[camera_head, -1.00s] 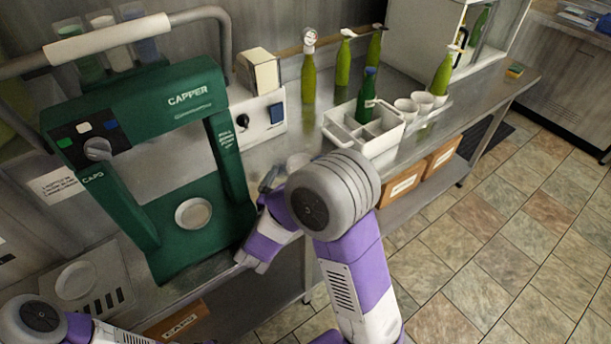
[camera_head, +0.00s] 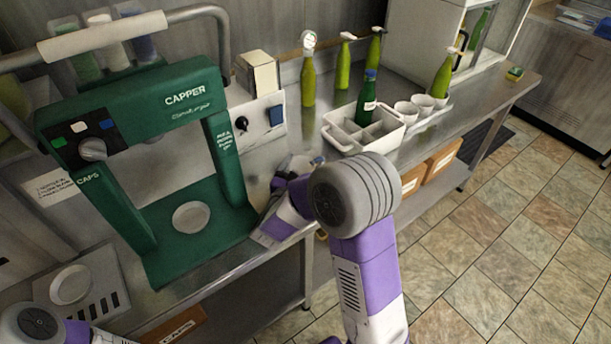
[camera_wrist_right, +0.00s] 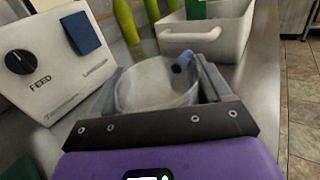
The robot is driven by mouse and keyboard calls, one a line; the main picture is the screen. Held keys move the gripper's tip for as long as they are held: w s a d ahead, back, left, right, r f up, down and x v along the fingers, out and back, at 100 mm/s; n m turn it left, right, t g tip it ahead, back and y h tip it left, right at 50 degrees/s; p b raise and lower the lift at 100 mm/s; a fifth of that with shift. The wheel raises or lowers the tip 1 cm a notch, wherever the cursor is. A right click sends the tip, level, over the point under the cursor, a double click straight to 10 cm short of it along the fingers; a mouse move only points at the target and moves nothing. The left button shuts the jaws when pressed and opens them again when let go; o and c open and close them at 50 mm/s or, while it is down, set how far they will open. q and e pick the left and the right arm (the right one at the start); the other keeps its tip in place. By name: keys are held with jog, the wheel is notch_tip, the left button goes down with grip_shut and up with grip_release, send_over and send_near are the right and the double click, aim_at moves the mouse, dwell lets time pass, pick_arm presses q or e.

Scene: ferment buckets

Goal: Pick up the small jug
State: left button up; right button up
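The small jug (camera_wrist_right: 158,84) is a pale, round, translucent vessel with a blue piece at its rim, seen in the right wrist view. It stands on the steel bench between the fingers of my right gripper (camera_wrist_right: 160,82). The fingers are spread on both sides of it; I cannot tell whether either touches it. In the head view, my right gripper (camera_head: 297,166) is low over the bench, between the green capper and the white caddy, and my arm largely hides the jug. Of my left arm only a part shows at the bottom left; its gripper is out of view.
The green capper (camera_head: 130,196) stands left of the right gripper. A white caddy (camera_head: 345,139) with a green bottle is just beyond it. White cups (camera_head: 407,110) and several green bottles stand further back. The FEED box (camera_wrist_right: 50,62) is close on the left.

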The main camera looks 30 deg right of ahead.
jog(key=shift+c, duration=1.4)
notch_tip(320, 180, up, 12)
jog(key=p, duration=0.6)
jog(key=shift+r, duration=0.2)
